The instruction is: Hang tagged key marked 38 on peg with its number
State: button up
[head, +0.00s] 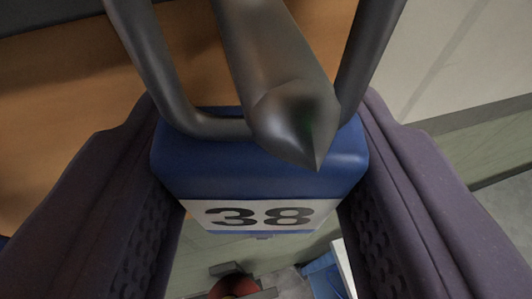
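A blue tag (262,170) with a white label marked 38 (258,215) sits between the two dark purple fingers of my gripper (260,200). The fingers press on its left and right sides. A dark grey metal loop (160,75) rises from the tag's top edge to the top of the picture. A thick grey piece with a pointed tip (280,85) lies within the loop, over the tag's upper edge. I cannot tell whether this piece is the key or a peg. No numbered peg can be made out.
An orange-brown surface (60,110) fills the upper left behind the tag. A pale wall or panel (450,50) is at upper right. Below the tag, a red round thing (233,285) and a blue thing (325,275) show small and far off.

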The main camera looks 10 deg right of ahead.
jog(key=o, duration=0.4)
jog(key=shift+d+f, duration=0.1)
jog(key=shift+d, duration=0.05)
jog(key=shift+c, duration=0.2)
jog(key=shift+a, duration=0.2)
